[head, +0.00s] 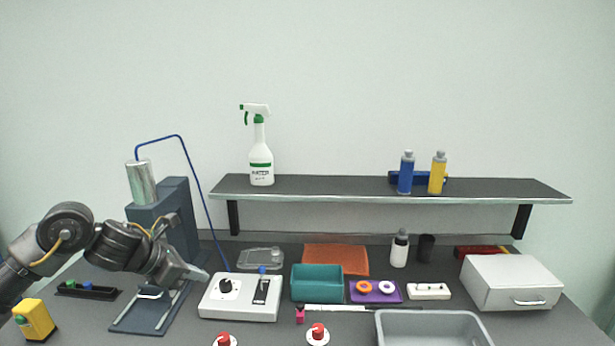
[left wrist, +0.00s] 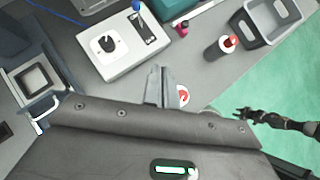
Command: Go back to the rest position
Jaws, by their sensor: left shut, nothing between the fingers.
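My left arm comes in from the left in the head view. Its gripper (head: 197,275) is shut and empty, above the bench between the blue-grey press-like stand (head: 185,210) and the white control box (head: 240,298). In the left wrist view the left fingertips (left wrist: 160,72) are together with nothing between them, just below the control box (left wrist: 110,45) in the picture. My right arm is not in the head view. A dark jointed arm with a small clawed end (left wrist: 245,115) shows at the right of the left wrist view, over the green floor; its jaws are too small to read.
Red-topped items (head: 318,334), a teal bin (head: 317,284) and a grey tub (head: 432,328) stand to the right. A shelf (head: 390,188) holds bottles. Space above the bench front is open.

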